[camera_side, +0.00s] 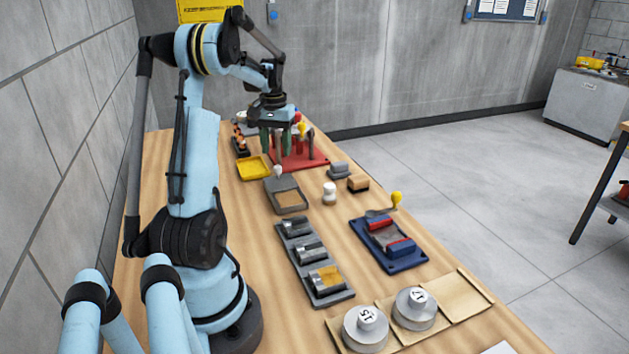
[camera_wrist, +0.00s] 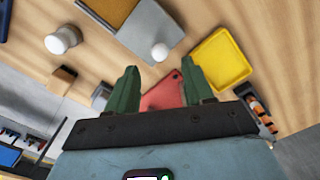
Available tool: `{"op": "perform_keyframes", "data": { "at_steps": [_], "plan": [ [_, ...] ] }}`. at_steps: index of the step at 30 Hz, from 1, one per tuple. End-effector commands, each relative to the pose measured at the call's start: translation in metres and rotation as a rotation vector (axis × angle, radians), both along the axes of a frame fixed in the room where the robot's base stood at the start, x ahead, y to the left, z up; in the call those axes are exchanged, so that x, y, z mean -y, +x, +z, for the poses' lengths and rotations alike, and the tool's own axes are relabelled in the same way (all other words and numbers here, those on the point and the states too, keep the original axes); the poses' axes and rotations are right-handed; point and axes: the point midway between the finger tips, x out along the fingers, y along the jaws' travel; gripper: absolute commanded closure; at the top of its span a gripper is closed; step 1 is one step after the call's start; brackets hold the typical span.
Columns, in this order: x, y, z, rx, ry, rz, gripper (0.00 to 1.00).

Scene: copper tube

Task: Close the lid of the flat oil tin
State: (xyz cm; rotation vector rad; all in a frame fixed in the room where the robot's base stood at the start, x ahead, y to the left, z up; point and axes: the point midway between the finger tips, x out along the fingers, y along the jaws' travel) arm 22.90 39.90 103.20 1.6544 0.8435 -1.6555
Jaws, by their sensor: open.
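The flat oil tin appears to be the shallow grey box with a tan inside (camera_side: 291,199), in the middle of the table in the side view. Its grey lid (camera_side: 283,184) covers only part of it, and a pale round knob (camera_side: 278,171) stands at the far end. In the wrist view the tan part (camera_wrist: 104,8), the grey lid (camera_wrist: 150,30) and the knob (camera_wrist: 160,53) show at the top. My gripper (camera_side: 276,152) has green fingers, is open and empty, and hangs beyond the knob end. In the wrist view its fingertips (camera_wrist: 159,66) are apart.
A yellow tray (camera_side: 254,169) lies left of the tin's far end. A red rack (camera_side: 310,162) stands beyond. A white knobbed piece (camera_side: 329,193) and a wooden block (camera_side: 358,183) lie to the right. A grey holder (camera_side: 313,258) lies nearer the camera.

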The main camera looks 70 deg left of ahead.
Motion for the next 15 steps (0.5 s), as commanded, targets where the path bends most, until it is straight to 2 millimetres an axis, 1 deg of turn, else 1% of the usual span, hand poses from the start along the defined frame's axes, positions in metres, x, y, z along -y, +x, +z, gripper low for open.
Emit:
{"op": "perform_keyframes", "data": {
  "at_steps": [1,6,10,15],
  "plan": [
    [0.000,0.000,-0.009,0.000,0.000,0.000,0.48],
    [0.000,0.000,-0.034,0.000,0.000,-0.001,0.48],
    [0.000,0.000,-0.045,0.000,0.000,-0.001,0.48],
    [0.000,0.000,-0.051,0.000,0.000,-0.001,0.48]
  ]
}}
